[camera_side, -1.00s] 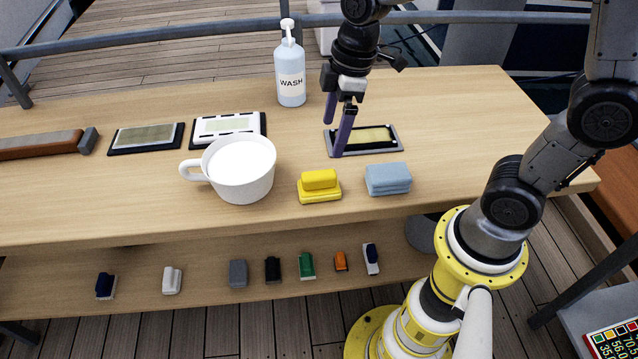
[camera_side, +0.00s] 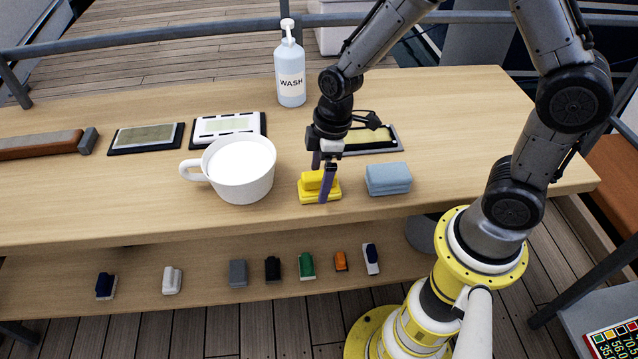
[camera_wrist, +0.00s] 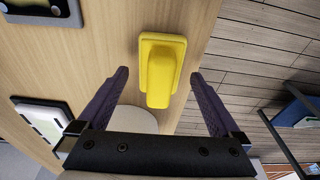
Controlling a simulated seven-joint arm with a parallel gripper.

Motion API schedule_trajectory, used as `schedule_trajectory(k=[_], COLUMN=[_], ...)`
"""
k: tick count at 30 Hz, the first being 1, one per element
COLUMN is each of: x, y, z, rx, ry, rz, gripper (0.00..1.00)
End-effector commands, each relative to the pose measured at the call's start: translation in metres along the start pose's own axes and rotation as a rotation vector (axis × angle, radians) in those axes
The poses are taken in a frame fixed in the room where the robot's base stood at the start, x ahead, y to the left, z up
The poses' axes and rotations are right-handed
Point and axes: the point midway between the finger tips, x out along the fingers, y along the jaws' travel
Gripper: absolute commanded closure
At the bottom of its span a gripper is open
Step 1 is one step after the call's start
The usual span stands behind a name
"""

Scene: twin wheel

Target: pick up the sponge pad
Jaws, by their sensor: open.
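The yellow pad with a raised grip (camera_side: 309,195), which I take to be the sponge pad, sits on the table near its front edge. In the wrist view the yellow pad (camera_wrist: 160,68) lies ahead, in line with the gap between my fingers. My gripper (camera_side: 321,183) is open and points down at the pad, with one finger in front of it in the side view. In the wrist view the two fingers of my gripper (camera_wrist: 159,76) are apart and show clear space on each side of the pad. The exact height of the fingertips cannot be told.
A blue-grey folded block (camera_side: 388,179) stands just right of the pad. A large white mug (camera_side: 240,180) stands to its left. A framed tray (camera_side: 393,139) lies behind my gripper and a wash bottle (camera_side: 291,80) stands farther back. Several small brushes lie on the lower shelf (camera_side: 205,292).

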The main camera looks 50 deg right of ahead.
Motion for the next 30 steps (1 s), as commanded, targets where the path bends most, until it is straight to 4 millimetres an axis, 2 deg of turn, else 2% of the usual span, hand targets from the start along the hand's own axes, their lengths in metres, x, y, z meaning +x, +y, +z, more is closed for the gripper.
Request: schedule_trajectory(k=[5, 13, 27, 30], x=[0.018, 0.019, 0.019, 0.018], y=[0.000, 0.000, 0.000, 0.000], z=[0.000, 0.000, 0.000, 0.000], rx=[0.001, 0.000, 0.001, 0.001], ry=[0.000, 0.001, 0.001, 0.001], rz=[-0.001, 0.000, 0.000, 0.001], gripper=[0.00, 0.02, 0.86, 0.88])
